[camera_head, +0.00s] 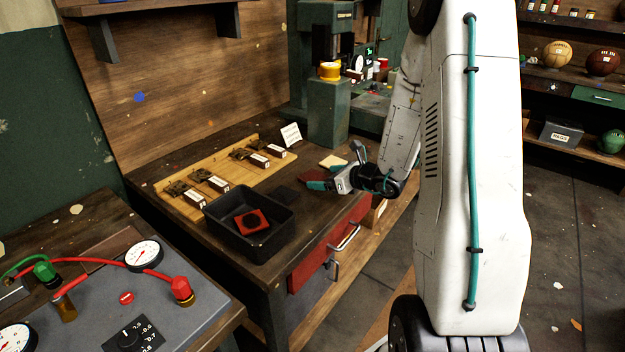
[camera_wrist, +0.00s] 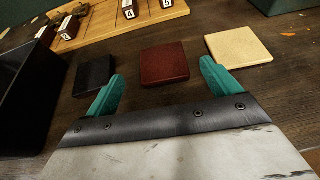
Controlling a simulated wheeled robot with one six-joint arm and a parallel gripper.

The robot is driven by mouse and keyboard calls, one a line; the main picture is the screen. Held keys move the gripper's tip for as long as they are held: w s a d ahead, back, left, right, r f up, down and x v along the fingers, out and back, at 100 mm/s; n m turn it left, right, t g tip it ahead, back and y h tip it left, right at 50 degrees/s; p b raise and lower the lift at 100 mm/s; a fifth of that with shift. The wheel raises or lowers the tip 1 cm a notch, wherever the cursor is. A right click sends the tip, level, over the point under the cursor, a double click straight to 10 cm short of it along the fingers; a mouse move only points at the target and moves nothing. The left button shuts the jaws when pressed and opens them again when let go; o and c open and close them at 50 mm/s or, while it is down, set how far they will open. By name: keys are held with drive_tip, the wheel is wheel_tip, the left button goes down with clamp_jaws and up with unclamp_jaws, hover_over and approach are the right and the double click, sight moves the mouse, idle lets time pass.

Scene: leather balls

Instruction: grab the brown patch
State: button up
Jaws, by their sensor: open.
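The brown patch (camera_wrist: 163,64), a flat reddish-brown square, lies on the wooden bench between a black patch (camera_wrist: 94,75) on its left and a cream patch (camera_wrist: 238,50) on its right. My gripper (camera_wrist: 161,76) is open and empty, its two teal fingers pointing toward the brown patch. The patch appears centred beyond the fingertips, not between them. In the head view, my gripper (camera_head: 337,168) is low over the bench's right part, near the brown patch (camera_head: 312,174) and the cream patch (camera_head: 333,161).
A black bin (camera_head: 250,222) stands left of my gripper and holds a red square with a dark round mark (camera_head: 250,220). Behind it, a wooden board (camera_head: 225,172) carries several numbered blocks. A green machine (camera_head: 327,110) stands at the back of the bench.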

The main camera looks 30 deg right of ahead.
sight(313, 176)
drive_tip(key=x, duration=0.4)
drive_tip(key=shift+w+d+f, duration=0.1)
drive_tip(key=shift+w+f, duration=0.05)
drive_tip(key=shift+f, duration=0.05)
drive_tip(key=c, duration=1.1)
drive_tip(key=shift+r, duration=0.1)
